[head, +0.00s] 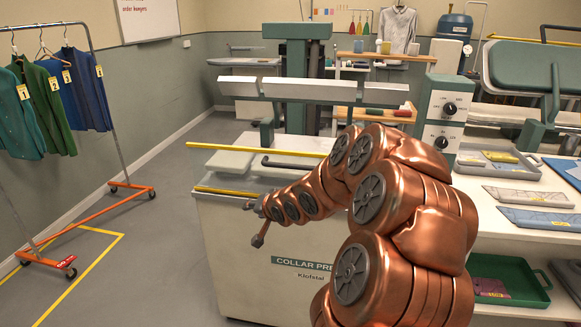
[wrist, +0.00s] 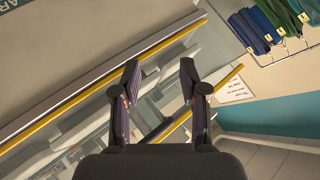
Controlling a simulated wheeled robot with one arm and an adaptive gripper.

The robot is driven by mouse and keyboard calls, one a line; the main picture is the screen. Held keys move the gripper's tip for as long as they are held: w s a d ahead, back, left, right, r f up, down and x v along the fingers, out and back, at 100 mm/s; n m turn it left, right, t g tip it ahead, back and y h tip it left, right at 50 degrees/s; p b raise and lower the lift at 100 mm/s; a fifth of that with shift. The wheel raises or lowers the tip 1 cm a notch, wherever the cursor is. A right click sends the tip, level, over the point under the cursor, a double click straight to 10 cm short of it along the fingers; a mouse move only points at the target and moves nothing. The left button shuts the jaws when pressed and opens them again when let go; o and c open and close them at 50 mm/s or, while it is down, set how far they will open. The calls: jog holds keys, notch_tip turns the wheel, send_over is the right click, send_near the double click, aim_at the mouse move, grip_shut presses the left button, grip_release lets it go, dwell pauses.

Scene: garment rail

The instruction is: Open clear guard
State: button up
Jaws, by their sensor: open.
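The clear guard is see-through and hard to make out on the front of the collar press (head: 290,262). I take the upper yellow bar (head: 255,150) and the lower yellow bar (head: 225,192) to be its edges, but cannot tell whether both belong to it. A dark handle (head: 292,164) lies between them. In the wrist view a long yellow bar (wrist: 110,78) runs diagonally, with another yellow bar (wrist: 222,85) to its right. My gripper (head: 252,222) is at the press's front left, below the lower bar. Its fingers are apart in the wrist view (wrist: 159,66), with nothing seen held.
A garment rail (head: 112,120) with jackets stands left on orange feet. The floor between it and the press is clear. A control box (head: 441,118) stands right of the press. A side table holds a grey tray (head: 500,165) and folded pieces; a green tray (head: 505,280) is below.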

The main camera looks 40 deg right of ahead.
aim_at(291, 166)
jog(key=s+d+r+m+t+h, duration=0.1)
jog(key=s+d+r+m+t, duration=0.2)
jog(key=d, duration=0.5)
jog(key=s+d+r+m+t+h, duration=0.1)
jog(key=d+r+m+t, duration=0.1)
jog(key=d+m+t, duration=0.5)
jog(key=shift+w+d+r+n+g+p, duration=0.25)
jog(key=shift+w+d+n+p, duration=0.15)
jog(key=shift+w, duration=0.85)
jog(key=shift+w+d+r+n+g+p, duration=0.25)
jog(key=shift+w+n+p, duration=0.15)
jog(key=shift+w, duration=0.8)
jog(key=shift+w+d+r+n+g+p, duration=0.2)
jog(key=shift+w+d+n+p, duration=0.2)
jog(key=shift+w, duration=0.85)
jog(key=shift+c, duration=0.3)
jog(key=shift+a, duration=0.1)
grip_shut()
jog(key=shift+f, duration=0.1)
